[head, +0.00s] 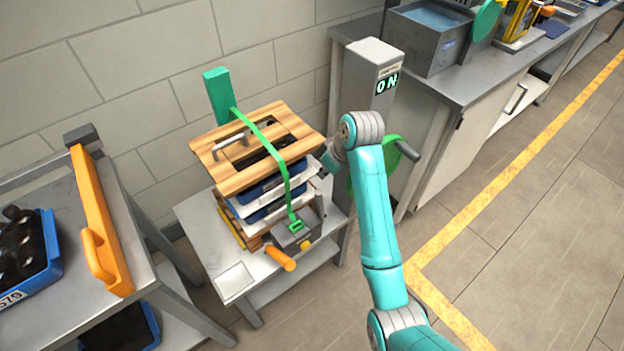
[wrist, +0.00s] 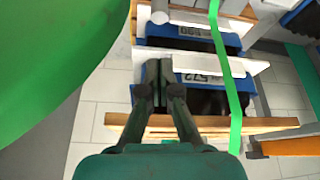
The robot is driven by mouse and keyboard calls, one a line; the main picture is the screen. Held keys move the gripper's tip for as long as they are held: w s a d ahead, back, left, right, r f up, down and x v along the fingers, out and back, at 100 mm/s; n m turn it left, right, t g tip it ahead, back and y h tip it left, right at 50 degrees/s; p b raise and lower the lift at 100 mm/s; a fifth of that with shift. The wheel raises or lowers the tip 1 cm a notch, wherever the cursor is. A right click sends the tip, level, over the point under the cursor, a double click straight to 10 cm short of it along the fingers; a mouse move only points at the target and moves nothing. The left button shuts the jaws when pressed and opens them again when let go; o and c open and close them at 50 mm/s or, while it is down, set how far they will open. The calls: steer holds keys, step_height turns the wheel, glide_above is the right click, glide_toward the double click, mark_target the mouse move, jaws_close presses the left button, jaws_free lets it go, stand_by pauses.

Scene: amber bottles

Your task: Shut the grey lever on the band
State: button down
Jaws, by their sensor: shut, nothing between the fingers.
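A green band (head: 270,150) runs over a wooden lid (head: 285,125) on a stack of blue and white trays and down its front to a green buckle (head: 296,226). The buckle sits by a grey block (head: 290,236) with an orange handle (head: 281,258). I cannot clearly make out a separate grey lever or its position. My gripper shows in the wrist view (wrist: 160,66), shut and empty, in front of the tray stack. There the band (wrist: 222,80) passes to its right, apart from the fingers. In the head view my arm hides the fingers.
A grey post (head: 372,70) with an ON sign and a green wheel (head: 352,190) stands right of the stack. The wheel seems to fill the wrist view's left (wrist: 45,50). A bench (head: 150,260) with an orange bar (head: 100,225) stands left. Floor in front is clear.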

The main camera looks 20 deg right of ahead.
steer(key=x, duration=1)
steer(key=shift+s, duration=0.1)
stand_by(0.3)
